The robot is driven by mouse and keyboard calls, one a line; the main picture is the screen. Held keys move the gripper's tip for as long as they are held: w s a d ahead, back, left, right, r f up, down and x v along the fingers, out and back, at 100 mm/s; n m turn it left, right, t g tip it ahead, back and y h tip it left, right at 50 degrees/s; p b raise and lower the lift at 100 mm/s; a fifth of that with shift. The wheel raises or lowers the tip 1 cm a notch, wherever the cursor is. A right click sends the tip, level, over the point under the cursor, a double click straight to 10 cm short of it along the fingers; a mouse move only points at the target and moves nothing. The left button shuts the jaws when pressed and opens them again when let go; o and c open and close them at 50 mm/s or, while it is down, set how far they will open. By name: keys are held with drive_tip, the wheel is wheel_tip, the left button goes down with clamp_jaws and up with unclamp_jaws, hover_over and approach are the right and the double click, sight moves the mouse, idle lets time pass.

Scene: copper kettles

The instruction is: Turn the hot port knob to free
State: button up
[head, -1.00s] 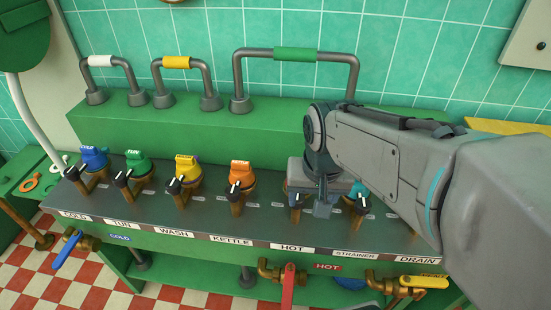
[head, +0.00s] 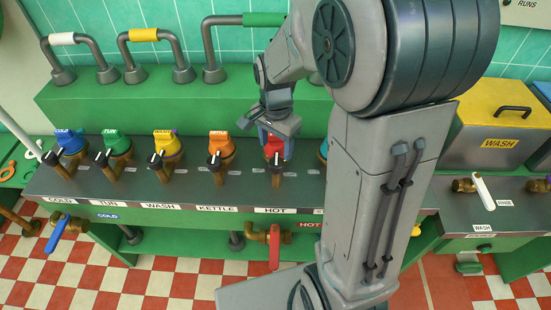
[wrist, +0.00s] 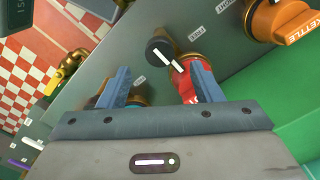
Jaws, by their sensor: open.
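The hot port has a red cap (head: 274,146) above the HOT label on the grey panel. Its black knob (head: 275,159) with a white mark is in front of the cap. My gripper (head: 277,132) is just above and behind the red cap in the head view. In the wrist view, my gripper (wrist: 163,70) is open, with two blue fingers. The black knob (wrist: 160,50) with its white line lies just beyond the gap between the fingertips. The red cap (wrist: 192,80) is beside the right finger and partly hidden by it; I cannot tell whether they touch.
The orange KETTLE cap (head: 221,147) stands left of the hot port, with yellow, green and blue ports beyond. A teal cap (head: 324,149) is close on the right, mostly hidden by my arm. A red-handled tap (head: 274,246) hangs below the panel.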

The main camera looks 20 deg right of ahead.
sight(276, 163)
wheel_tip(276, 163, down, 7)
drive_tip(key=shift+r, duration=0.1)
idle(0.3)
drive_tip(key=c, duration=1)
